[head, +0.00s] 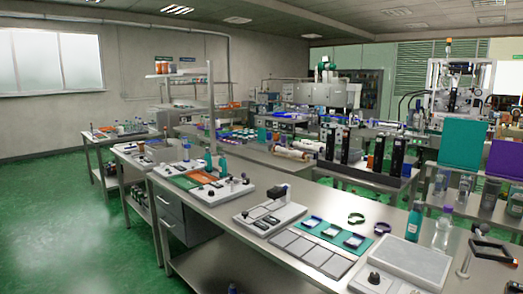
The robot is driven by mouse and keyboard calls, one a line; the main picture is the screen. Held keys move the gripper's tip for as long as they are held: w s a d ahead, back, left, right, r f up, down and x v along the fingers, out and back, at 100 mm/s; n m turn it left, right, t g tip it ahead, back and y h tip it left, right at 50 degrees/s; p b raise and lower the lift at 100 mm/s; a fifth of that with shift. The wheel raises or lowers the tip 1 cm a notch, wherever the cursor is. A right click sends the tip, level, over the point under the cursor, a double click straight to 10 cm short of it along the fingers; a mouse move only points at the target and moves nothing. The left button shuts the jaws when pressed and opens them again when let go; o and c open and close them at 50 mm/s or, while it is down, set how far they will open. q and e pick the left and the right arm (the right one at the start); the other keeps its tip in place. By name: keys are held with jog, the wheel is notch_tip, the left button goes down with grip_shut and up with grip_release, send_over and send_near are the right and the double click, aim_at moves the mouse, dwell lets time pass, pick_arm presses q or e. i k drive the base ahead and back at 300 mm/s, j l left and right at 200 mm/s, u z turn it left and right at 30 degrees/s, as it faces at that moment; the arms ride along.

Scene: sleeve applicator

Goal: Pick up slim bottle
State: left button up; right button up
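Several bottles stand on the long steel bench (150,183), and I cannot tell for sure which one is the slim bottle. A slim teal bottle (414,222) stands upright at the right part of the bench. A clear bottle (442,231) with a purple cap stands upright just right of it. Smaller teal bottles (222,167) stand farther back on the bench, near a post. Neither of my grippers is in view.
A pale flat-topped device (412,260) stands in front of the teal bottle. A black frame on a stand (494,251) is at the right. Green floor (70,230) is open at left.

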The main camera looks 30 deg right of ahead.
aim_at(413, 227)
jog(key=i+z, duration=0.25)
jog(key=z, duration=0.15)
jog(key=i+j+z, duration=0.15)
jog(key=i+z, duration=0.15)
jog(key=z, duration=0.15)
jog(key=i+j+z, duration=0.2)
jog(key=z, duration=0.2)
jog(key=i+j+z, duration=0.25)
jog(key=z, duration=0.2)
